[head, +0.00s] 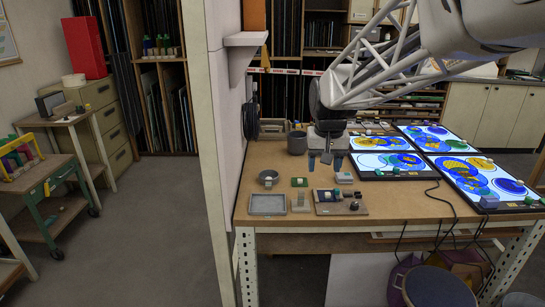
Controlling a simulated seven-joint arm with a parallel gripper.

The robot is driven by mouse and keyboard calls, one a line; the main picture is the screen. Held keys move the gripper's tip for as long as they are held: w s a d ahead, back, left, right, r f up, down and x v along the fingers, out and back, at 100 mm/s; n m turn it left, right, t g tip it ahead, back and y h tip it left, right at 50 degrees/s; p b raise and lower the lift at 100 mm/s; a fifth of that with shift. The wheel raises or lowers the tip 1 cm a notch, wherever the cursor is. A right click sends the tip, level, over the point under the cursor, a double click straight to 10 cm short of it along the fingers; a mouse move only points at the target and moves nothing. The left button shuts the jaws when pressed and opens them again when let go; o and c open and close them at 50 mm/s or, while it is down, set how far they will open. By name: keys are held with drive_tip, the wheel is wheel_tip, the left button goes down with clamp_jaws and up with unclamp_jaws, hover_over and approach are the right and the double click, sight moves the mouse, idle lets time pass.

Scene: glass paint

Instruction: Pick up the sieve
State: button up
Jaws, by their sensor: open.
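A small round grey dish-like thing (268,178), which looks like the sieve, sits on the left part of the wooden workbench (400,205). Something small and pale shows at its rim. Its mesh is too small to make out. My gripper (325,160) points down over the bench, to the right of the round thing and a little farther back. Its two blue-tipped fingers are apart with nothing seen between them. No part of the round thing is hidden by my gripper.
A dark pot (297,143) stands behind. Lit panels with blue and yellow glass (392,164) fill the right. A wall borders the left.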

drive_tip(key=w+a+f, duration=0.3)
drive_tip(key=w, duration=0.6)
drive_tip(key=w+a+f, duration=0.3)
drive_tip(key=w+f, duration=0.1)
drive_tip(key=w, duration=0.6)
drive_tip(key=g, duration=0.1)
hover_over(268, 183)
drive_tip(key=f, duration=1.3)
drive_tip(key=shift+s+d+f, duration=0.15)
drive_tip(key=shift+s+d, duration=0.1)
drive_tip(key=shift+w+a+f, duration=0.2)
drive_tip(key=shift+w+f, duration=0.15)
drive_tip(key=shift+f, duration=1.35)
drive_tip(key=shift+s+f, duration=0.1)
drive_tip(key=shift+f, duration=2.45)
